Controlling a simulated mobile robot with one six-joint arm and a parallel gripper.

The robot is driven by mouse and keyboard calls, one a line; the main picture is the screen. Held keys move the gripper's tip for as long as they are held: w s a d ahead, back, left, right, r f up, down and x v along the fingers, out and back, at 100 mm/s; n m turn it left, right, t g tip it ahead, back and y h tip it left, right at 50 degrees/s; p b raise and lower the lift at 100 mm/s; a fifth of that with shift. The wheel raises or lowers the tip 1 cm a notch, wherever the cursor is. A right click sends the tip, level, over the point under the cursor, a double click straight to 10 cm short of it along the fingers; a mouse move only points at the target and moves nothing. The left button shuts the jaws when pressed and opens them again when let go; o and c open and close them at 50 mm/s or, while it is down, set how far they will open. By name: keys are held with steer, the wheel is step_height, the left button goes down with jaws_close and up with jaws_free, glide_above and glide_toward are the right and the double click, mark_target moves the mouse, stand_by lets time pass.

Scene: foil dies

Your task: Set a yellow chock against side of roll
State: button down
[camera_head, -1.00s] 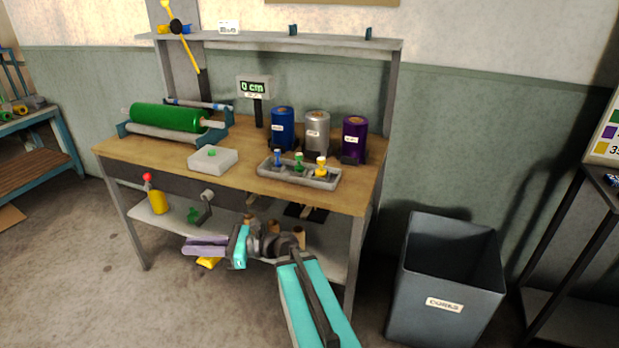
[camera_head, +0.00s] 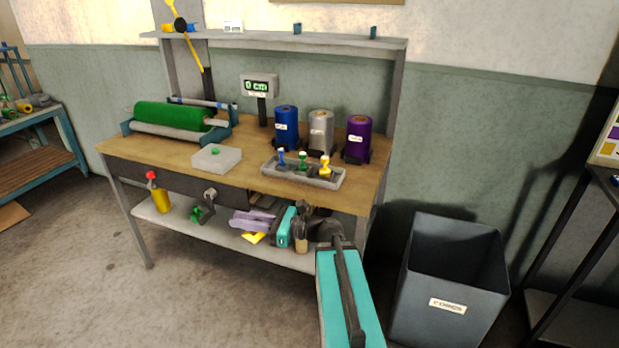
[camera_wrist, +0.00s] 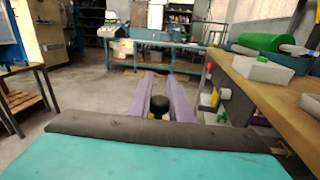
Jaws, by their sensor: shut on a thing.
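My gripper (camera_head: 236,220), with mauve fingers, is in front of the workbench at lower shelf height, and its fingers also show in the wrist view (camera_wrist: 167,84). It is shut on a yellow chock (camera_head: 253,238), which shows just below the fingers and is partly hidden by them. In the wrist view a dark round piece sits between the fingers. A green roll (camera_head: 166,114) lies in a cradle at the bench's left. Blue (camera_head: 285,127), silver (camera_head: 320,131) and purple (camera_head: 357,137) rolls stand upright at the back right, with dark pieces at their feet.
The bench top (camera_head: 245,184) holds a white box (camera_head: 216,159), a grey tray (camera_head: 303,174) with small coloured stamps, and a display (camera_head: 259,87) reading 0 cm. A yellow bottle (camera_head: 159,198) stands on the lower shelf. A grey bin (camera_head: 448,270) stands at the right.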

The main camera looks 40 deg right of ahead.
steer(key=s+d+r+m+t+h, duration=0.1)
steer(key=s+d+r+m+h, duration=0.1)
steer(key=s+d, duration=0.3)
steer(key=s+d+r+m+t+h, duration=0.1)
steer(key=s+d, duration=0.4)
steer(key=d, duration=0.9)
steer(key=s+d+r+m+t+h+b, duration=0.1)
steer(key=s+d+r+h, duration=0.3)
steer(key=d, duration=0.6)
steer(key=shift+s+r+m+t+h, duration=0.15)
steer(key=shift+s+m+t+h, duration=0.35)
steer(key=shift+s+m, duration=0.4)
steer(key=shift+w+d, duration=0.1)
steer(key=p, duration=0.1)
glide_above(347, 190)
steer(key=f, duration=0.2)
steer(key=shift+w+d+r, duration=0.1)
steer(key=shift+d+r, duration=0.05)
steer(key=shift+r, duration=0.1)
steer(key=shift+f+p, duration=0.3)
steer(key=shift+f, duration=1.5)
steer(key=c, duration=1.6)
jaws_free()
steer(key=shift+c, duration=0.2)
